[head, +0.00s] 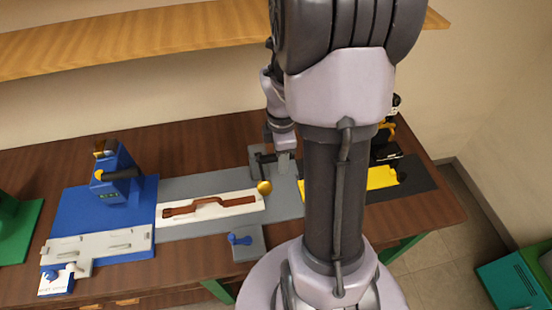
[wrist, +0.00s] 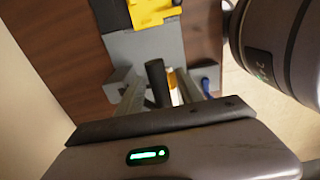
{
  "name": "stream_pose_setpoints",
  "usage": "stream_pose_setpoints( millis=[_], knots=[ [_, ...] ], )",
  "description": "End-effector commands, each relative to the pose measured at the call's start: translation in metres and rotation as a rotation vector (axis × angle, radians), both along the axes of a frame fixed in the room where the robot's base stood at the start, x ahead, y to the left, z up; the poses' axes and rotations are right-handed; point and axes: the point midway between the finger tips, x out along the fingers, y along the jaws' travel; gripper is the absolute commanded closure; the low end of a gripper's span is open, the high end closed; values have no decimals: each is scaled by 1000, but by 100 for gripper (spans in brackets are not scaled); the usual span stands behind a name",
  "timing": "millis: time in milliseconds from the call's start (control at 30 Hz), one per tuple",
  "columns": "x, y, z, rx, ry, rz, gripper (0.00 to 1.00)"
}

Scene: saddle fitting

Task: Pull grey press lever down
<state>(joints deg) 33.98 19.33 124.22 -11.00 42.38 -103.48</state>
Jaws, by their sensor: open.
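The grey press (head: 256,158) stands on the long grey plate in the head view, just left of my arm. Its dark lever (head: 266,158) has a yellow ball knob (head: 264,187) above the plate. My gripper (head: 285,163) is beside the press and partly hidden by my own arm. In the wrist view my gripper (wrist: 160,85) is open, with a dark cylindrical bar (wrist: 156,80), apparently part of the lever, between its fingers. I cannot tell whether the fingers touch it. A little yellow shows behind the right finger.
A white holder with a brown strap (head: 215,206) lies left of the press. A blue handle (head: 238,239) on a grey block is in front. A blue machine (head: 120,190) stands at left, and a yellow fixture (head: 378,177) at right. A wooden shelf (head: 130,42) hangs behind.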

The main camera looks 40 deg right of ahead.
Motion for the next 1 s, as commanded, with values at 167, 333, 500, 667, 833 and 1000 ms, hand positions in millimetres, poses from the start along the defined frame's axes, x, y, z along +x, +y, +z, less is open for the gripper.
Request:
stream_pose_setpoints(
  millis=[167,333,500,667,833,1000],
  knots=[
    [0,0,2,0,0,-1,62],
    [0,0,2,0,0,-1,96],
    [-1,1,1,0,0,-1,96],
    [-7,5,-8,0,0,-1,96],
    [-10,6,-9,0,0,-1,96],
    [-11,7,-10,0,0,-1,96]
  ],
)
